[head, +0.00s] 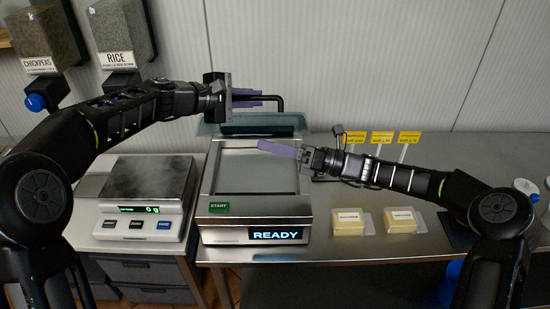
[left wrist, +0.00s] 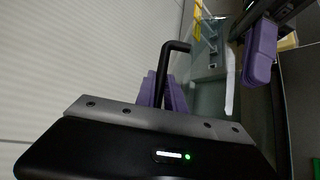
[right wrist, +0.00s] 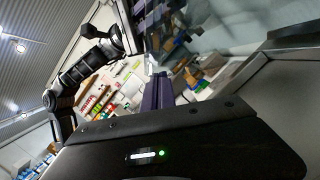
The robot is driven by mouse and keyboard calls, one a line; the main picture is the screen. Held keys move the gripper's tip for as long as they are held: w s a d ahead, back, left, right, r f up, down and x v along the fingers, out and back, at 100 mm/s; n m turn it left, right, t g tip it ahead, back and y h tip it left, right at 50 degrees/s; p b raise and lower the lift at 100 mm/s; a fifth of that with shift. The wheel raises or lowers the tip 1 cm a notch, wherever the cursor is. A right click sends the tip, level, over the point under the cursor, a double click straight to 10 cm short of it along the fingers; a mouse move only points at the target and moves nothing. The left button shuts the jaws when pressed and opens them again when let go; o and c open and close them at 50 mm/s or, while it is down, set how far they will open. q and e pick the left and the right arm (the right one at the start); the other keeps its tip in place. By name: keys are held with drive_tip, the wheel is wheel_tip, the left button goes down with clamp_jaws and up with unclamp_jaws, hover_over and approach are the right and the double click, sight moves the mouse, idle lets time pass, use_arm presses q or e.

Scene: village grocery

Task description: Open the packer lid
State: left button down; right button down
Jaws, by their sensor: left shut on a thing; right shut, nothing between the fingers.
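The packer (head: 208,205) is a silver machine in the middle of the head view, with a green START button and a display reading READY. Its greenish see-through lid (head: 290,122) stands raised at the back, seen nearly edge-on; the metal top below shows uncovered. My left gripper (head: 258,97) is shut on the lid's black bar handle (head: 281,103). In the left wrist view the handle (left wrist: 161,72) runs between the purple fingers. My right gripper (head: 262,146) is shut and empty, its fingers over the back right of the packer, below the lid.
A scale (head: 145,190) reading 0 g stands left of the packer. Two wrapped butter-like blocks (head: 349,222) lie on the steel counter (head: 330,247) to the right, with yellow price signs (head: 382,138) behind. Chickpea and rice dispensers (head: 120,35) hang at upper left. A wall closes the back.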

use_arm(q)
drive_tip(key=shift+f, duration=0.1)
use_arm(e)
drive_tip(key=shift+w+r, duration=0.1)
drive_tip(key=shift+r, duration=0.1)
drive_tip(key=shift+r, duration=0.1)
